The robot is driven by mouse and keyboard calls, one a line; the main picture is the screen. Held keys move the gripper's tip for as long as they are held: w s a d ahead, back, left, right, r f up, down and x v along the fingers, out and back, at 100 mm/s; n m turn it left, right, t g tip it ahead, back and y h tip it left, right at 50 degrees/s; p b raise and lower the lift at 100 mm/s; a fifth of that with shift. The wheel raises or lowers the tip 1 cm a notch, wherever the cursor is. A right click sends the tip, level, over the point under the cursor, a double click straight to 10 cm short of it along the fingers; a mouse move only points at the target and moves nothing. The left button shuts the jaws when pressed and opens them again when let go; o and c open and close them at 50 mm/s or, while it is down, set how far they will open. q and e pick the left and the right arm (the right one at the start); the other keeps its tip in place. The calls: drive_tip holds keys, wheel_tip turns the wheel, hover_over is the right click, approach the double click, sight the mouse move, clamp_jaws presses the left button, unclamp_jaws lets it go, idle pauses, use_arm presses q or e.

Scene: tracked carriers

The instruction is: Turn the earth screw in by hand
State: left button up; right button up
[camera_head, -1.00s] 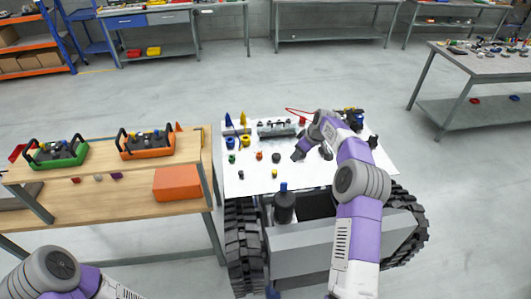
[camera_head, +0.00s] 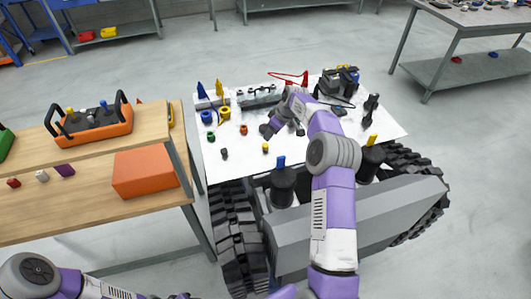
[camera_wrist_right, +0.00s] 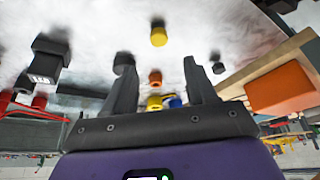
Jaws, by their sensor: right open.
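A tracked carrier with a white top plate (camera_head: 300,150) stands in front of me, holding small coloured knobs and fittings. I cannot tell which piece is the earth screw. A yellow knob (camera_head: 265,148), an orange one (camera_head: 243,129) and a black one (camera_head: 224,153) stand on the plate. My right gripper (camera_head: 268,130) is over the plate, near these knobs. In the right wrist view its two fingers (camera_wrist_right: 158,85) are apart, with nothing held between them; orange and yellow pieces (camera_wrist_right: 154,78) show beyond the gap. My left arm enters at the lower left, its gripper out of frame.
A wooden bench (camera_head: 90,205) at left carries an orange tool carrier (camera_head: 92,135) and an orange box (camera_head: 145,172). Black boxes and cable gear (camera_head: 338,82) crowd the plate's back right. Dark posts (camera_head: 283,186) rise at its front edge. The plate's front right is clear.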

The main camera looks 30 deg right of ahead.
sight(265, 145)
drive_tip(key=b+x, duration=0.2)
drive_tip(key=x, duration=0.7)
drive_tip(key=shift+s+d+f, duration=0.15)
drive_tip(key=shift+f, duration=0.05)
use_arm(q)
wheel_tip(265, 145, down, 3)
drive_tip(key=shift+r, duration=0.1)
use_arm(e)
clamp_jaws()
drive_tip(key=shift+m, duration=0.4)
